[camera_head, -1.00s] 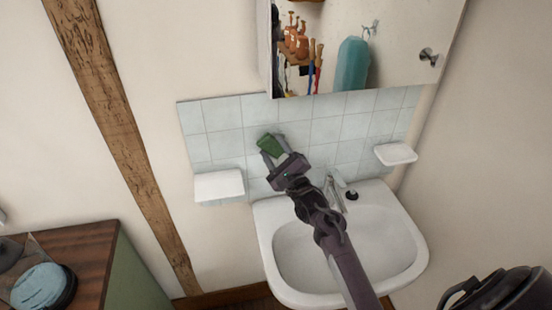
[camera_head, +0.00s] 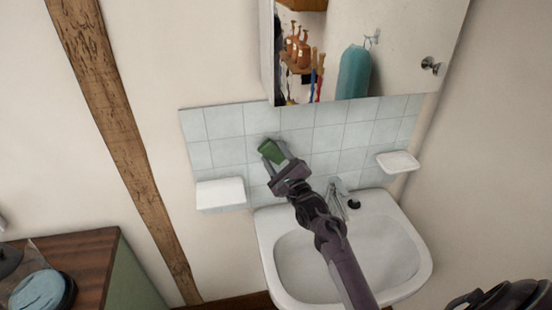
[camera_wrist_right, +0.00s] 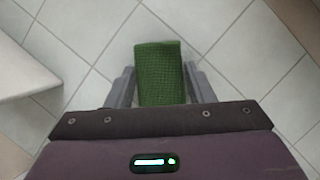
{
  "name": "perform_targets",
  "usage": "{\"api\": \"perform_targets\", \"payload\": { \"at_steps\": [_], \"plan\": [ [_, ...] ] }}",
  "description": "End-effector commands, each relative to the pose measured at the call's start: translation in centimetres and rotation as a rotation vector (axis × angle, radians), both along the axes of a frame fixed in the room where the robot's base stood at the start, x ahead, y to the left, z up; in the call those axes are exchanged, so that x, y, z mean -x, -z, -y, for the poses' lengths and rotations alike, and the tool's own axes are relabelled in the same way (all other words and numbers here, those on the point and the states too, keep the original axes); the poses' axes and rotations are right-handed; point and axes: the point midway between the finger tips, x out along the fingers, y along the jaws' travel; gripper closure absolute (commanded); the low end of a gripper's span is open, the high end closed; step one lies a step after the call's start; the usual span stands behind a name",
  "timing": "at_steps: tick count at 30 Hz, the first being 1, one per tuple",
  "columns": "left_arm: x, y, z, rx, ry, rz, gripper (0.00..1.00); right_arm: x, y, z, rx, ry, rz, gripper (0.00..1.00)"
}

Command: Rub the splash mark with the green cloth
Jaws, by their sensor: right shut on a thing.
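The green cloth (camera_head: 271,149) is a small folded piece in front of the pale tiles above the basin. My right gripper (camera_head: 275,157) is shut on it. In the right wrist view the cloth (camera_wrist_right: 160,72) sits between the two grey fingers (camera_wrist_right: 160,88), with its far end towards the tiles. I cannot tell whether it touches them. I cannot make out the splash mark in either view; the cloth and gripper cover part of the tiles. My left gripper is not in view.
The white basin (camera_head: 268,245) with its tap (camera_head: 338,190) lies below my right arm. White ledges stick out at left (camera_head: 220,193) and right (camera_head: 398,162) of the tiles (camera_head: 330,135). A mirror cabinet (camera_head: 400,60) hangs above. A wooden-topped cabinet (camera_head: 90,262) stands at lower left.

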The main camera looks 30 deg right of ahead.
Motion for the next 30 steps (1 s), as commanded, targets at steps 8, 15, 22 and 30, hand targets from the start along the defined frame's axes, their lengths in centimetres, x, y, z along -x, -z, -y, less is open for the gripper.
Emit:
{"api": "perform_targets", "payload": {
  "at_steps": [8, 15, 22, 30],
  "plan": [
    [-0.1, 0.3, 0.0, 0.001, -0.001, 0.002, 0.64, -0.6, -0.1, 0.2, 0.001, 0.001, 0.002, 0.7],
    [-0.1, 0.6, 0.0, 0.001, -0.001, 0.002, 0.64, -1.0, 0.0, 0.3, 0.0, 0.0, 0.001, 0.7],
    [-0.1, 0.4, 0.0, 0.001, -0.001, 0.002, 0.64, -0.8, -0.1, 0.9, 0.001, 0.001, 0.001, 0.7],
    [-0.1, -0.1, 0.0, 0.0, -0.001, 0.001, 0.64, -0.1, -0.1, 3.0, 0.001, 0.001, 0.001, 0.7]
  ]
}}
